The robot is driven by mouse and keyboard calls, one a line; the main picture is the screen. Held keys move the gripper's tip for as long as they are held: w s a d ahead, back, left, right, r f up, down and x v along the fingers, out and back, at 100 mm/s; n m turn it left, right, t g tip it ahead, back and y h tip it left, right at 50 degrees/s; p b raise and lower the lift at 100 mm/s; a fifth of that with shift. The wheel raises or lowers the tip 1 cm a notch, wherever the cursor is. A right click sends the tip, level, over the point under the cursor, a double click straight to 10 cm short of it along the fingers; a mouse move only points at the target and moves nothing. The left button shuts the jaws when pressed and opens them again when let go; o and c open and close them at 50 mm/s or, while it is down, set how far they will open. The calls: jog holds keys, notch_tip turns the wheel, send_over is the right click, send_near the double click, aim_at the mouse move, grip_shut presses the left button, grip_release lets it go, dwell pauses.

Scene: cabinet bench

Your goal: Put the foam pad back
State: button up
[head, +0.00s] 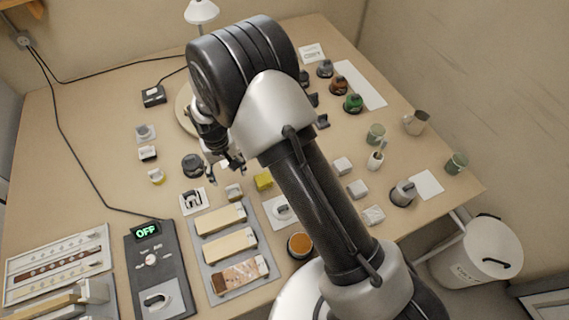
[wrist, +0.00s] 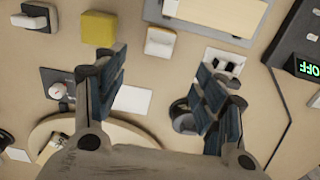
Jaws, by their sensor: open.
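A yellow block (head: 263,181), which looks like the foam pad, lies on the bench right of my gripper in the head view. In the wrist view the yellow block (wrist: 98,28) is at the top left, beyond the left finger. A cream block (head: 234,191) sits beside it, and this cream block (wrist: 160,41) shows between and beyond the fingers in the wrist view. I cannot tell for certain which is the pad. My gripper (head: 227,170) is open above the bench. In the wrist view my gripper (wrist: 163,82) has its fingers wide apart with nothing between them.
A grey tray (head: 206,274) holds long cream blocks. Beside it are a black-and-white slotted piece (head: 193,201) and a dark unit (head: 150,258) reading OFF. A black round object (head: 193,166) stands close to my gripper. Small blocks and cups stand to the right.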

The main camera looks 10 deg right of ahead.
jog(key=s+d+r+m+t, duration=0.1)
jog(key=s+d+r, duration=0.1)
jog(key=d+r, duration=0.5)
jog(key=s+d+r+t, duration=0.1)
jog(key=s+d+r, duration=0.1)
jog(key=r, duration=0.8)
jog(key=s+d+r+m, duration=0.1)
jog(key=s+d+r, duration=0.1)
jog(key=d+r, duration=0.5)
jog(key=s+d+r+t, duration=0.1)
jog(key=s+d+r, duration=0.2)
jog(key=s, duration=0.6)
jog(key=s+d+r+m+t, duration=0.1)
jog(key=s+d+r, duration=0.3)
jog(key=s, duration=0.5)
jog(key=shift+s+d+r+t, duration=0.2)
jog(key=shift+s+r+t, duration=0.1)
jog(key=shift+r, duration=0.4)
